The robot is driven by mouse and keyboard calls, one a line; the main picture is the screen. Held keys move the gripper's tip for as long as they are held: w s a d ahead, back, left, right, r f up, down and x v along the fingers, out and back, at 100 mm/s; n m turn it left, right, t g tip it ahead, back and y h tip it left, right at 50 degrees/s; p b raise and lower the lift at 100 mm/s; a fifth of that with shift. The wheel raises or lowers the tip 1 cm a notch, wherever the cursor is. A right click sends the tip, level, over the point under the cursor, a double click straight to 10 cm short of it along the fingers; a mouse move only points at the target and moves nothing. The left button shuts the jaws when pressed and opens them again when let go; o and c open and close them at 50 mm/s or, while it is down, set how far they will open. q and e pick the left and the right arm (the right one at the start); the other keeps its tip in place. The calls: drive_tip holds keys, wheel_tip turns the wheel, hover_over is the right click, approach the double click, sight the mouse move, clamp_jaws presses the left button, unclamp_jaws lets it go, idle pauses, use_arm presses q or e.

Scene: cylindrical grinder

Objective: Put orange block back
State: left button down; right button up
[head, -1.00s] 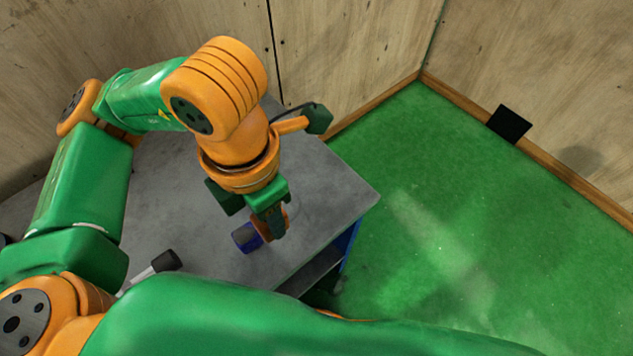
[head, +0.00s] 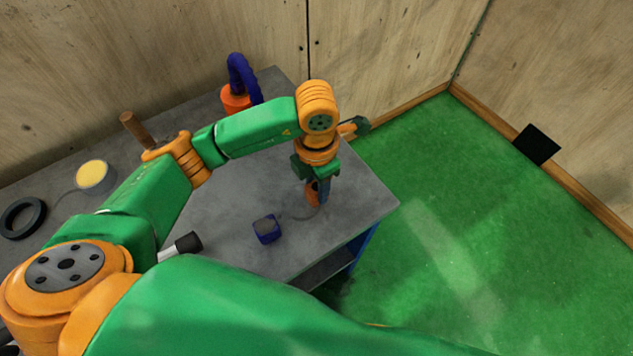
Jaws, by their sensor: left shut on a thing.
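My left gripper (head: 318,192) is over the right part of the grey table, pointing down. It is shut on an orange piece (head: 311,196), which I take to be the orange block; the fingers partly hide it. I cannot tell clearly whether the piece touches the tabletop. A small blue block (head: 267,230) with a greyish top sits on the table to the left of and nearer than the gripper, apart from it. My right gripper is not in view.
The grey table (head: 355,200) ends at the right above a green floor. An orange container (head: 235,102) with a blue hose, a brown handle (head: 137,130), a yellow-topped tin (head: 93,176), a black ring (head: 22,217) and a dark-headed tool (head: 186,244) are on the table.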

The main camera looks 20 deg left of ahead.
sight(316, 187)
use_arm(q)
drive_tip(key=shift+c, duration=2.1)
unclamp_jaws()
drive_tip(key=shift+f, duration=0.1)
wheel_tip(316, 187, up, 12)
drive_tip(key=shift+r, duration=0.2)
